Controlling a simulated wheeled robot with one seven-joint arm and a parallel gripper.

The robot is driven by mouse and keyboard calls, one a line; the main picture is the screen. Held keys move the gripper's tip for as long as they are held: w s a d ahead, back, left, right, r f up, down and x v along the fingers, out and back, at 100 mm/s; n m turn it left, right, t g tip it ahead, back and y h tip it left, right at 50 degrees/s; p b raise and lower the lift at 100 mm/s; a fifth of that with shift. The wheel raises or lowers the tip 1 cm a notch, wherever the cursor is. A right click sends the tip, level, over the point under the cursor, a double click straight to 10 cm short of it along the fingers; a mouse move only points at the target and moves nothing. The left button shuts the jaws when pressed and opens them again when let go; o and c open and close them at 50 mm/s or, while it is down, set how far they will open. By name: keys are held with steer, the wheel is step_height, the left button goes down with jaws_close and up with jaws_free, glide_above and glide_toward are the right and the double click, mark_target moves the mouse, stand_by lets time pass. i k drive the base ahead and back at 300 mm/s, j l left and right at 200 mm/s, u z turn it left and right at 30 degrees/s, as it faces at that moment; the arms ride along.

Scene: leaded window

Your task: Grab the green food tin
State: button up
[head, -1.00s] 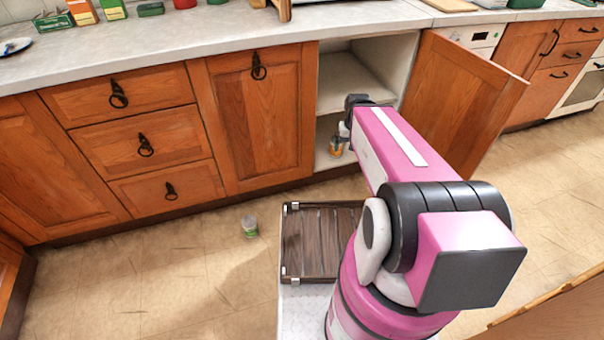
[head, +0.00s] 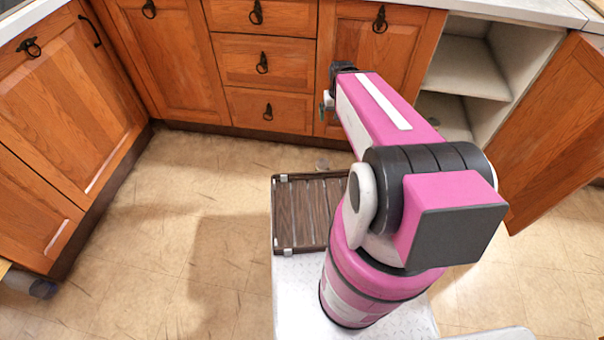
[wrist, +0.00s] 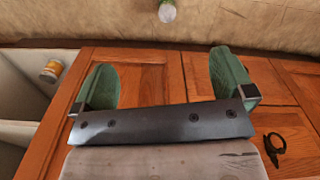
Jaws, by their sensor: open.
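A small can with green and white on it (wrist: 167,11) stands on the floor at the top edge of the wrist view, partly cut off; I take it to be the green food tin. In the head view only the top of a small can (head: 322,163) shows behind the far edge of my tray. My gripper (wrist: 165,82) is open, with its two green fingers apart and nothing between them. It is in front of the wooden cupboard doors, apart from the can. In the head view my gripper (head: 326,107) is partly hidden by my arm.
An open cupboard (head: 465,75) with white shelves is at the right, its door (head: 560,130) swung out. A jar with an orange label (wrist: 51,71) stands inside it. Drawers (head: 265,65) and cupboards line the back and left. The floor (head: 190,200) at left is clear.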

mark_target(322, 164)
steer(key=j+z, duration=0.1)
steer(key=z, duration=0.3)
steer(key=j+z, duration=0.1)
steer(key=z, duration=0.3)
steer(key=j+z, duration=0.1)
steer(key=z, duration=0.3)
steer(key=k+j+z, duration=0.35)
steer(key=j, duration=0.25)
steer(key=k+j+z, duration=0.35)
steer(key=j, duration=0.15)
steer(key=k+j+z, duration=0.3)
steer(key=k+j, duration=0.55)
